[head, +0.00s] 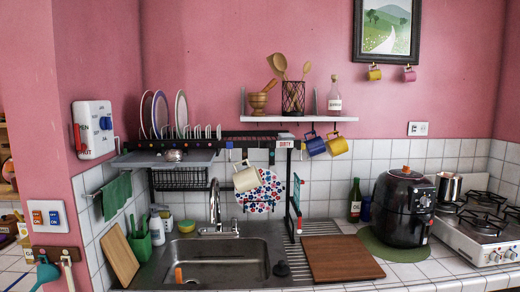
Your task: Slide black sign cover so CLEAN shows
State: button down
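A small white sign (283,144) with red letters hangs at the right end of the black rack over the sink. The letters are tiny and seem to read DIRTY; I see no CLEAN lettering. A dark piece sits at the sign's upper edge, against the black rack, and I cannot tell whether it is the sliding cover. My gripper is not in view.
The black rack (250,135) holds plates (161,114). A cream mug (246,179) and a floral round piece (262,195) hang under it. Blue and yellow mugs (337,146) hang right of the sign. The sink (215,262) is below; a black air fryer (403,208) stands right.

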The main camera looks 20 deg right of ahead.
aim_at(262, 145)
jog(key=u, duration=0.8)
jog(key=i, duration=0.95)
jog(key=u, duration=0.25)
